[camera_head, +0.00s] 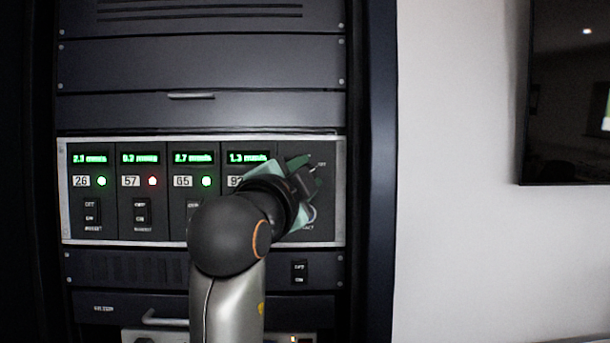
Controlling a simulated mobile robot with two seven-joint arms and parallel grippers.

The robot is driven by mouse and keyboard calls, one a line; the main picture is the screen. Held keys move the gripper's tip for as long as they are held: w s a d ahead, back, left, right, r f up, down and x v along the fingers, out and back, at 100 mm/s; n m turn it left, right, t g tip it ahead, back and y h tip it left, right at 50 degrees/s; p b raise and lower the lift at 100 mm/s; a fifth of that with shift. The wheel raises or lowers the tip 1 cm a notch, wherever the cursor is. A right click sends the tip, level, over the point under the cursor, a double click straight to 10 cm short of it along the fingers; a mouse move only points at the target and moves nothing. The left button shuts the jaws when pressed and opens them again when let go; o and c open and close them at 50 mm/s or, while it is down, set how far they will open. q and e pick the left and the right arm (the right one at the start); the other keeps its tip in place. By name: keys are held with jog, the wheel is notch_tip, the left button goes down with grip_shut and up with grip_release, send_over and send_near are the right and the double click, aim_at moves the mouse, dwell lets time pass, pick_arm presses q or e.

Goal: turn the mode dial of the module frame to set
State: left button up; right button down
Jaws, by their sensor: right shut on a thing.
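The module frame (340,190) is a wide panel with a light metal rim, set in a dark rack. Several modules in it have green displays, number labels, lamps and switches. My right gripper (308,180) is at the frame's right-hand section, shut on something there. The mode dial is hidden behind the gripper, so its setting cannot be read. Small white lettering shows beside and below the gripper. My right wrist and forearm cover the lower part of the fourth module. My left gripper is not in view.
Dark rack panels (200,65) lie above the frame, one with a small handle (191,96). Below are a panel with a switch (299,272) and another handle (165,318). A white wall and a dark wall screen (565,100) are at the right.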

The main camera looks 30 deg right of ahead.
jog(key=c, duration=0.6)
grip_release()
jog(key=shift+o, duration=0.2)
jog(key=b+v, duration=0.3)
jog(key=v, duration=0.9)
jog(key=shift+s+a, duration=0.15)
jog(key=shift+a, duration=0.1)
